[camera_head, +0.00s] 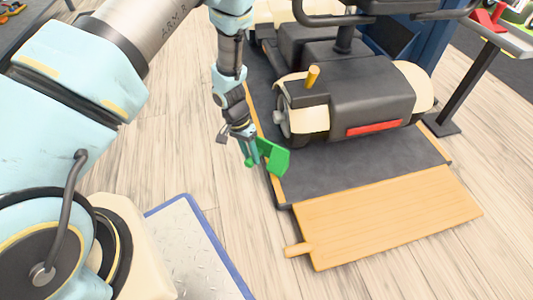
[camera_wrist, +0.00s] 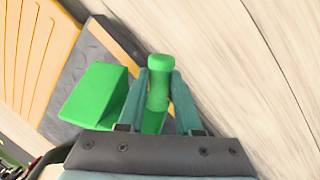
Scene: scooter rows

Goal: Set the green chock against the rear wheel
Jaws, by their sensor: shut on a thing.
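The green chock (camera_head: 274,158) is a wedge with a round handle. My gripper (camera_head: 255,149) is shut on the chock's handle and holds it near the left edge of the dark platform. In the wrist view, the two fingers of my gripper (camera_wrist: 160,92) pinch the handle, and the wedge of the chock (camera_wrist: 95,95) sticks out to the left. The scooter's rear wheel (camera_head: 281,119) shows on the left of the dark grey scooter body (camera_head: 370,100), partly hidden by the bodywork. The chock is apart from the wheel, in front of it in the head view.
The scooter stands on a dark platform (camera_head: 340,177) with a yellow edge. A wooden ramp (camera_head: 385,217) joins its front. A metal plate with a blue rim (camera_head: 190,240) lies at lower left. A table with a dark post (camera_head: 465,90) stands at right. Wooden floor is clear between.

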